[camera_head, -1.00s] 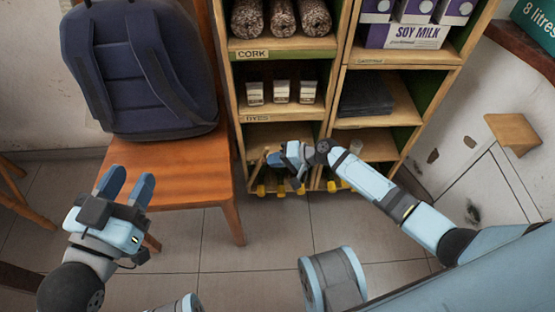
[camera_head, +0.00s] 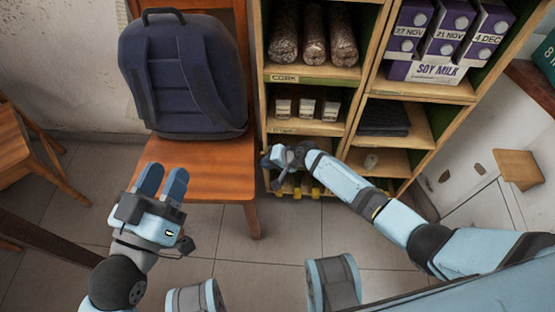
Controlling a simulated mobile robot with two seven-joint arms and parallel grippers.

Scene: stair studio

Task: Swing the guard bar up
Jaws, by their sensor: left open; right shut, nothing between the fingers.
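The guard bar cannot be clearly made out. The lower left compartment of the shelf unit (camera_head: 340,128) is partly hidden behind my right gripper. Several yellow-tipped items (camera_head: 315,191) show along the bottom of that compartment. My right gripper (camera_head: 268,159) is shut and empty at the left side of the compartment's front, below the row of small boxes. I cannot tell whether it touches anything. My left gripper (camera_head: 163,183) is open and empty, pointing up the picture in front of the wooden chair.
A dark blue backpack (camera_head: 180,80) sits on the wooden chair (camera_head: 205,165), left of the shelf. Cork rolls (camera_head: 314,38), small boxes (camera_head: 307,108), soy milk cartons (camera_head: 428,72) and dark folded cloth (camera_head: 384,117) fill other compartments. Tiled floor (camera_head: 265,250) is free in front.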

